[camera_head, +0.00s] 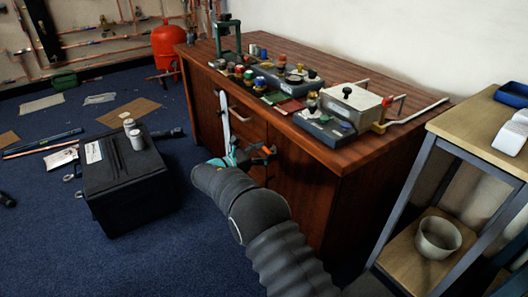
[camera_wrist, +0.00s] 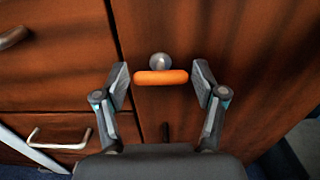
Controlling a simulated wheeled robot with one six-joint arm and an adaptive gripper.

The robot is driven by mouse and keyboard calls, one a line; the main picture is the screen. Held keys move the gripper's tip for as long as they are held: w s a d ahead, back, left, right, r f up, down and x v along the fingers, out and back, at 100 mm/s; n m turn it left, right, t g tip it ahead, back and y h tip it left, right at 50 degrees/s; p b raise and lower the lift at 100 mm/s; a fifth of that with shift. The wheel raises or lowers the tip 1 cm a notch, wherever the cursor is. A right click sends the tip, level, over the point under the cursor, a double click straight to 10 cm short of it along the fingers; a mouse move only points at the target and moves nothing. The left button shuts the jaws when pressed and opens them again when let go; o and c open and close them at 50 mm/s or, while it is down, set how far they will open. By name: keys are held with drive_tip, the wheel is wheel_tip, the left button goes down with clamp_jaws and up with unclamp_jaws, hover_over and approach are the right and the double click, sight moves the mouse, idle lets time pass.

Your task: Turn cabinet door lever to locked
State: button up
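The orange lever (camera_wrist: 161,78) lies level across the wrist view, just below a round silver knob (camera_wrist: 160,61) on the reddish-brown cabinet door (camera_wrist: 225,120). My gripper (camera_wrist: 162,75) is open, with one fingertip beside each end of the lever. A small gap shows at each side, and nothing is gripped. In the head view my gripper (camera_head: 258,156) is at the front of the wooden cabinet (camera_head: 330,205). I see no locked or unlocked mark.
Drawers with pale handles (camera_wrist: 62,137) lie left of the door. The cabinet top carries bins, jars and a grey box (camera_head: 350,103). A black case (camera_head: 125,180) stands on the blue floor at left. A wooden shelf unit (camera_head: 470,125) stands close at right.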

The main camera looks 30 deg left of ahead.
drive_tip(key=c, duration=0.7)
drive_tip(key=shift+c, duration=0.2)
drive_tip(key=shift+f+m+b, duration=0.1)
drive_tip(key=shift+m+b, duration=0.2)
drive_tip(key=shift+b, duration=0.1)
drive_tip(key=m+b, duration=0.2)
drive_tip(key=b, duration=0.1)
drive_tip(key=shift+f, duration=0.15)
drive_tip(key=m+b, duration=0.5)
drive_tip(key=b, duration=0.1)
drive_tip(key=shift+d+m, duration=0.1)
drive_tip(key=shift+m, duration=0.3)
drive_tip(key=m+b, duration=0.3)
drive_tip(key=m, duration=0.1)
drive_tip(key=shift+m+b, duration=0.3)
drive_tip(key=m, duration=0.4)
drive_tip(key=shift+m, duration=0.4)
drive_tip(key=shift+s, duration=0.1)
